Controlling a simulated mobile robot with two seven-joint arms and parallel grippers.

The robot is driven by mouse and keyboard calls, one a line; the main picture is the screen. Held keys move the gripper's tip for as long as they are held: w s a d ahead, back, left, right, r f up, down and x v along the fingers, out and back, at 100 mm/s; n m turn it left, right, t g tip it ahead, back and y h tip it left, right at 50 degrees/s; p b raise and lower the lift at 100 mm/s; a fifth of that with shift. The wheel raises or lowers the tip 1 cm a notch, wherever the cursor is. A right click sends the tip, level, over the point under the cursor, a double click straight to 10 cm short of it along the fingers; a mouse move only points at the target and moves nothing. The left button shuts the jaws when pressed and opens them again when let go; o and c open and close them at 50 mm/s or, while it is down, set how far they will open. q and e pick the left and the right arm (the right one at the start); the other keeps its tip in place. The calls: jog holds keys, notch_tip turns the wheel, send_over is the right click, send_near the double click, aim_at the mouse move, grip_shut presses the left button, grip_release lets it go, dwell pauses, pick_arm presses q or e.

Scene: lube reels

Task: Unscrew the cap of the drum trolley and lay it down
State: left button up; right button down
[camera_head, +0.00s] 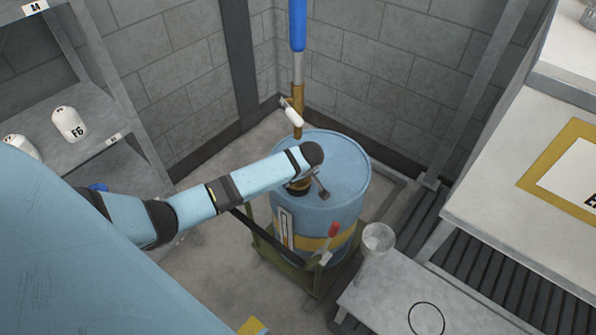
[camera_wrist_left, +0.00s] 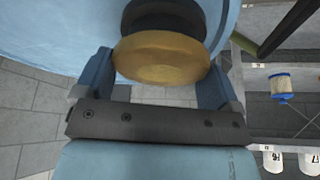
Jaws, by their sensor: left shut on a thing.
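The blue drum (camera_head: 335,165) with a yellow band stands on a green trolley (camera_head: 300,278) in the corner. The brass-coloured cap (camera_wrist_left: 160,57) is a round disc between the two fingers of my left gripper (camera_wrist_left: 152,78) in the left wrist view. My left gripper (camera_head: 303,188) is shut on it, over the drum's top. A dark round part (camera_wrist_left: 165,18) shows just beyond the cap; I cannot tell whether the cap is still seated there. In the head view my own wrist hides most of the cap. My right gripper is not in view.
A pump pole with a blue top (camera_head: 298,25) rises behind the drum. A red handle (camera_head: 333,229) shows at its front. Shelves with a white bottle (camera_head: 69,124) stand left.

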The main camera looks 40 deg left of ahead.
pick_arm(q)
jog(key=shift+s+d+f+n+g+p, duration=0.1)
jog(key=shift+n+g+p, duration=0.1)
jog(key=shift+n, duration=0.25)
jog(key=shift+s+d+f+n+g+p, duration=0.1)
jog(key=shift+n+g+p, duration=0.1)
jog(key=shift+n, duration=0.25)
jog(key=shift+a+f, duration=0.1)
jog(key=shift+a, duration=0.05)
